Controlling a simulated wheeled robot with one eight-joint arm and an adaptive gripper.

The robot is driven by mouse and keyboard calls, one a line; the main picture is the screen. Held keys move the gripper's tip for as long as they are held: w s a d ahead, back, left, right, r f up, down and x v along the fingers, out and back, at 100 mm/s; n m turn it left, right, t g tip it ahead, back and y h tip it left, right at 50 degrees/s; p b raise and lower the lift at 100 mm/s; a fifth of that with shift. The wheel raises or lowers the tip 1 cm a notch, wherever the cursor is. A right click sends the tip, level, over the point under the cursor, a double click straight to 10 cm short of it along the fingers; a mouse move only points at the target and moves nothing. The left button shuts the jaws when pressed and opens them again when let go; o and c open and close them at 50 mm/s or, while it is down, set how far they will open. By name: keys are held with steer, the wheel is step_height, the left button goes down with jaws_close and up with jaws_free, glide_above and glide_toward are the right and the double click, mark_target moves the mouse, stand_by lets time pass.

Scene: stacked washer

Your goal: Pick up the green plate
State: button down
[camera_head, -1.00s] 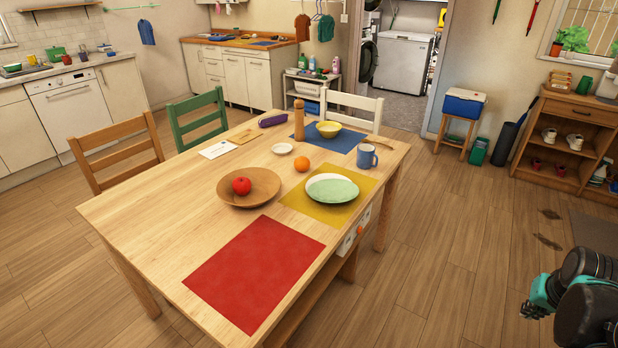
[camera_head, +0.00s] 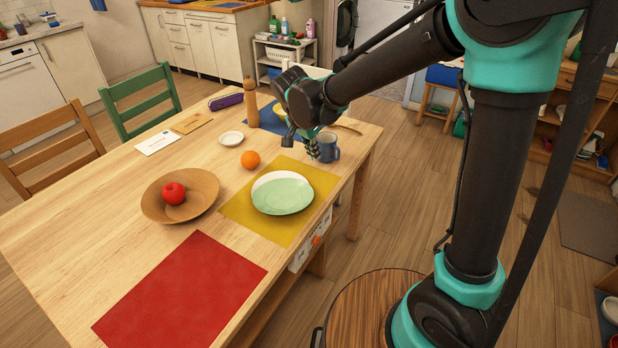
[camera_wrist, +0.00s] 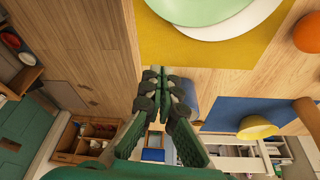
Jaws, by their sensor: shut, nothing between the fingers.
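The green plate (camera_head: 285,196) lies on the yellow placemat (camera_head: 236,207), overlapping a white plate (camera_head: 268,179) that shows at its far-left rim. In the wrist view the green plate (camera_wrist: 190,8) is at the top, cut off by the frame edge, with the white plate (camera_wrist: 232,26) beside it. My gripper (camera_head: 312,152) is above the table near the blue mug, beyond the plate and apart from it. In the wrist view my gripper (camera_wrist: 159,72) has its fingertips together and holds nothing.
A blue mug (camera_head: 327,147) stands close to my gripper. An orange (camera_head: 250,159), a wooden bowl (camera_head: 149,204) with a red apple (camera_head: 173,193), a pepper mill (camera_head: 250,103) and a small white dish (camera_head: 231,138) are on the table. A red placemat (camera_head: 180,300) lies clear at the front.

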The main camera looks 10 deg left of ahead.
mark_target(300, 192)
steer(key=x, duration=0.9)
steer(key=shift+a+f, duration=0.3)
steer(key=shift+s+a+f, duration=0.15)
steer(key=shift+s+a, duration=0.45)
steer(key=shift+s, duration=0.3)
steer(key=shift+s+a, duration=0.45)
steer(key=shift+s, duration=0.3)
steer(key=s+a, duration=0.2)
steer(key=s, duration=0.1)
steer(key=s+a, duration=0.1)
steer(key=shift+s, duration=0.25)
